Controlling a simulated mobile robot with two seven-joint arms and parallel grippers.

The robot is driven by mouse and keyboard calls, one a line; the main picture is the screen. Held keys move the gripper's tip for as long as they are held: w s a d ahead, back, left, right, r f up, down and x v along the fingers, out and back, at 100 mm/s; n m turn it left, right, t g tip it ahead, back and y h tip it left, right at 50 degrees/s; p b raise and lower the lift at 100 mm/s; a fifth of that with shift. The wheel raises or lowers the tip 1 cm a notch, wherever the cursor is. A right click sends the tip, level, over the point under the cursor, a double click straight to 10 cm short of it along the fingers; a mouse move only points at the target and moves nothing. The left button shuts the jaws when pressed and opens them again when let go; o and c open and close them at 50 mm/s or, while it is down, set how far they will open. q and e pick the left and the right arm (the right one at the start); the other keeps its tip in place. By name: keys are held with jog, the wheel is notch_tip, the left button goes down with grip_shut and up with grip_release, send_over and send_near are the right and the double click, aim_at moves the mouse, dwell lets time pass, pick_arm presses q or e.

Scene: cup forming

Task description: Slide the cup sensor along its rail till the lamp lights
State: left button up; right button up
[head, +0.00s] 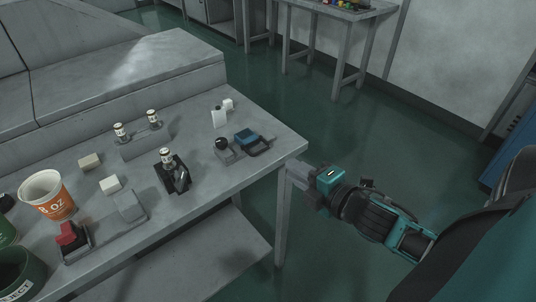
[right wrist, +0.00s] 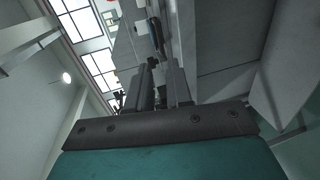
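I cannot tell for sure which part is the cup sensor. A dark unit with a blue top (head: 246,137) stands near the table's right end, beside a grey block with a black knob (head: 222,144). A black bracket (head: 179,180) stands left of it, with a small white bottle-like piece (head: 166,157) on it. No lit lamp is distinct on these parts. My right gripper (head: 297,177) is beside the table's front right corner, apart from all these. In the right wrist view its two fingers (right wrist: 160,85) are close together with a narrow gap, apparently holding nothing. My left gripper is out of view.
On the grey table (head: 215,184), an orange and white cup (head: 47,194), a red block on a dark rail (head: 67,233), a grey block (head: 130,207) and pale cubes (head: 110,184) stand left. A green reject bin (head: 17,272) is front left. Floor right of the table is clear.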

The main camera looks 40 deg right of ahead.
aim_at(268, 164)
jog(key=x, duration=1)
jog(key=shift+w, duration=0.3)
jog(key=shift+c, duration=0.4)
grip_shut()
dwell(0.6)
